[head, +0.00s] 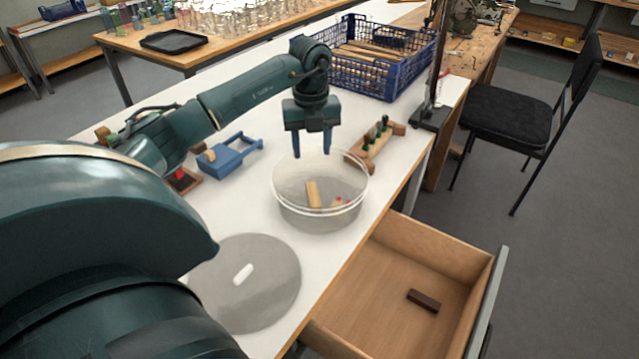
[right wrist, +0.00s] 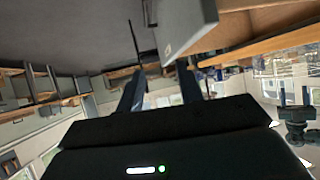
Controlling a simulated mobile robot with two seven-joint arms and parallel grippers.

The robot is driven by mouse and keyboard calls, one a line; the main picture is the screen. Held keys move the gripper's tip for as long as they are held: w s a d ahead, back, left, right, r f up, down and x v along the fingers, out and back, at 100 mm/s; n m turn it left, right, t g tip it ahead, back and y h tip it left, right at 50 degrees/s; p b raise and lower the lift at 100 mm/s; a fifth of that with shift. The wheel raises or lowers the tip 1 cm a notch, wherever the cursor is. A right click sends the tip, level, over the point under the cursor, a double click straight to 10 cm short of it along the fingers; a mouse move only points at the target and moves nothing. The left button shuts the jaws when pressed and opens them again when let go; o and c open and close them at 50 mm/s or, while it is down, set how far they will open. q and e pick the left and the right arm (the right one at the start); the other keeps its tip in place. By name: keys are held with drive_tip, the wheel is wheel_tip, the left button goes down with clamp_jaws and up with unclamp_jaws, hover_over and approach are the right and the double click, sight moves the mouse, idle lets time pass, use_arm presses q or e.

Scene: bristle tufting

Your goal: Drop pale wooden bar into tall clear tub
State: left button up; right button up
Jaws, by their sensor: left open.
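The clear tub (head: 290,213) stands on the white bench near its right edge, without a lid on it. The pale wooden bar (head: 313,194) is inside the tub, seen through its clear wall. My left gripper (head: 312,154) is above the back of the tub, fingers pointing down, apart and empty. My right gripper (right wrist: 160,72) shows in the right wrist view with its fingers apart and nothing between them.
A small piece with red spots (head: 339,202) is also in the tub. A round grey lid (head: 262,300) lies in front. An open drawer (head: 375,310) holds a dark block (head: 423,300). A blue crate (head: 372,78), a wooden rack (head: 372,148) and a blue holder (head: 229,157) are nearby.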

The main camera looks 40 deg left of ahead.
use_arm(q)
wheel_tip(320, 180, up, 13)
drive_tip(key=p, duration=0.1)
idle(0.6)
